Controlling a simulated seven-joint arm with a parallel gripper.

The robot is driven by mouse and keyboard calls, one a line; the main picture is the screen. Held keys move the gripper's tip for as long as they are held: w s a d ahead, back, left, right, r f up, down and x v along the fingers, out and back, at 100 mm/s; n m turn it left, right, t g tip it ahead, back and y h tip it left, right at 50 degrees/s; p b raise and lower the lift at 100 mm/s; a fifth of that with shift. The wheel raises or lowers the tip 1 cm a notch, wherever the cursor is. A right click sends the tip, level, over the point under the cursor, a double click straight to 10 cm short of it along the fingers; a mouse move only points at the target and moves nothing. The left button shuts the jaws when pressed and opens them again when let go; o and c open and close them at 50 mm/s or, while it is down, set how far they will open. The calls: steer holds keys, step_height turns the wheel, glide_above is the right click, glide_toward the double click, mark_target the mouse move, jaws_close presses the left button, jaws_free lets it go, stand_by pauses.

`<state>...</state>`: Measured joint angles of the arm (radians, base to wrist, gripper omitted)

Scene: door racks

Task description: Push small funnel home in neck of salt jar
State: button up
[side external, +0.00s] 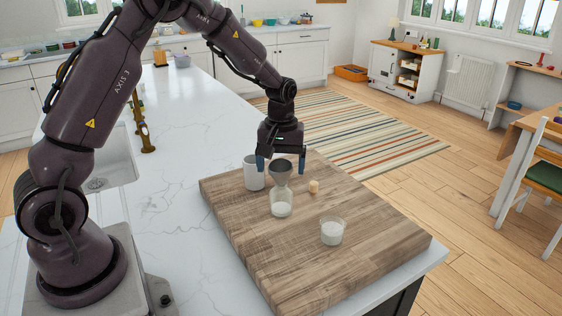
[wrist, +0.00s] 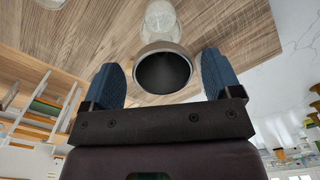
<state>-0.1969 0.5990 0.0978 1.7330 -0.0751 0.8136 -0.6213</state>
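The small funnel (side external: 280,171), pale outside with a dark inside, stands mouth up over the salt jar (side external: 281,209), a clear glass jar with white salt in its bottom. The spout is at the jar's neck; how deep it sits cannot be told. My gripper (side external: 281,167) points down at the funnel with its blue fingers apart, one on each side of the rim. In the wrist view the funnel (wrist: 164,72) lies between the fingers with a small gap on both sides. The salt jar (wrist: 160,20) shows beyond it, its neck hidden by the funnel.
A white canister (side external: 253,174) stands close behind and left of the jar. A small cork (side external: 313,187) is to the right, and a glass cup of white salt (side external: 332,233) stands front right. The wooden board (side external: 375,248) is otherwise clear.

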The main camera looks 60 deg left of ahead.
mark_target(281, 182)
step_height(281, 182, up, 13)
stand_by(0.8)
